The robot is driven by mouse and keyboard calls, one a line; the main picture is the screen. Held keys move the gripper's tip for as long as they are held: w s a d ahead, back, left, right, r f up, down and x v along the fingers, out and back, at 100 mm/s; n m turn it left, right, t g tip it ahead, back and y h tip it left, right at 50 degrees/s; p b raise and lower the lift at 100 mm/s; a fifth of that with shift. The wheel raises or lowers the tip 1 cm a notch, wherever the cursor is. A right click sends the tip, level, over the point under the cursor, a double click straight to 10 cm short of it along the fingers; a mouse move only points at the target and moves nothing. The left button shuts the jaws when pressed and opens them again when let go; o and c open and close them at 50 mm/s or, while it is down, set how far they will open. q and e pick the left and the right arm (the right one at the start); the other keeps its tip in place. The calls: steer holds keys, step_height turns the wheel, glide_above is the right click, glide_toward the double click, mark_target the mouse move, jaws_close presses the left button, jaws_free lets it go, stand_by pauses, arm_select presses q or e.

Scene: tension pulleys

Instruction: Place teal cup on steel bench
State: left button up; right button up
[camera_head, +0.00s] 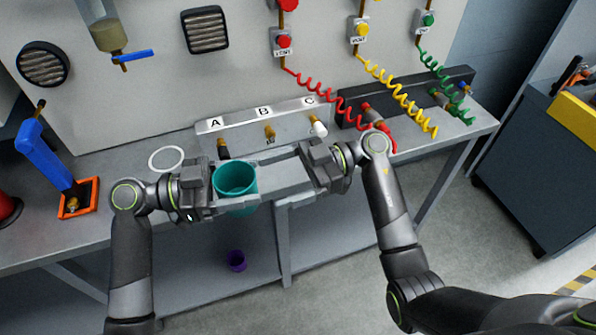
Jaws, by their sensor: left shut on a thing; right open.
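The teal cup (236,178) is upright with its open top visible, in the middle of the head view. My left gripper (228,194) is shut on it from the left. The cup overlaps the front edge of the steel bench (62,236) in the picture; I cannot tell whether it touches the bench. My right gripper (292,170) is open and empty, to the right of the cup. A white ring (166,159) is on the bench top, left of and behind the cup.
A grey block marked A, B, C (240,133) stands behind the cup, with a black block (345,108) and coiled hoses to its right. A blue lever device (45,155) stands at left. A purple cup (236,260) is below the bench top.

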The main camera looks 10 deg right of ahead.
mark_target(233, 178)
steer(key=x, duration=0.8)
steer(key=shift+a, duration=0.1)
steer(key=shift+c, duration=0.4)
steer(key=c, duration=1)
arm_select(q)
steer(key=o, duration=1.1)
steer(key=shift+c, duration=0.2)
